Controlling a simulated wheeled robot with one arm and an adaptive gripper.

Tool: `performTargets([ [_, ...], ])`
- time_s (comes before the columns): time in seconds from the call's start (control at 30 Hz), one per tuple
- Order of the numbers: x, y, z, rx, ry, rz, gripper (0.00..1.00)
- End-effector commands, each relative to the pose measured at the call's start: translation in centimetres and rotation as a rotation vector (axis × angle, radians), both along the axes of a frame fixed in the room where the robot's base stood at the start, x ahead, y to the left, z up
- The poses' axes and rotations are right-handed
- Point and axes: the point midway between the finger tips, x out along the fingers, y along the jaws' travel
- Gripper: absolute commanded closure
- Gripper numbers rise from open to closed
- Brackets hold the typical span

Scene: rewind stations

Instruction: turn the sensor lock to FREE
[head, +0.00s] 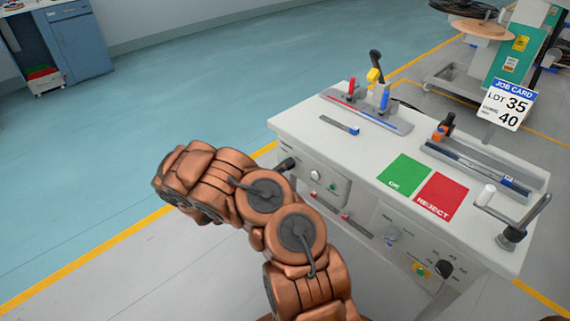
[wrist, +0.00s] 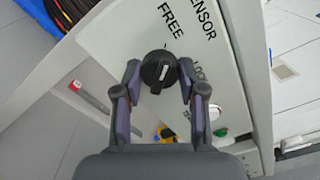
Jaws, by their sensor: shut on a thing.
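The sensor lock knob (wrist: 158,72) is round and black with a short white line on its face, in the middle of the wrist view. It sits on a pale panel (wrist: 112,38) printed SENSOR, FREE and LOCK. The white line stands nearly upright in the picture, tilted slightly; I cannot tell for sure which label it points at. My gripper (wrist: 158,80) is shut on the knob, one finger on each side.
The white bench (head: 300,120) carries a green OK field (head: 404,174), a red REJECT field (head: 440,197) and a crank (head: 520,225). A panel with small knobs (head: 392,235) is on its front. Open blue floor (head: 200,90) lies left of it.

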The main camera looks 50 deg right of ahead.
Motion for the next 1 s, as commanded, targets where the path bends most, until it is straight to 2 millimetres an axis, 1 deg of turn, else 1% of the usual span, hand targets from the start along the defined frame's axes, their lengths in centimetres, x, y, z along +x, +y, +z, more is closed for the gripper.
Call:
performTargets([
  [0.3, 0.0, 0.01, -0.04, 0.003, 0.09, 0.001, 0.94],
  [0.77, 0.0, -0.01, -0.04, 0.002, 0.1, 0.0, 0.94],
  [0.8, 0.0, -0.01, -0.04, 0.002, 0.1, 0.0, 0.56],
  [1.0, -0.01, -0.01, -0.03, 0.002, 0.1, 0.0, 0.36],
])
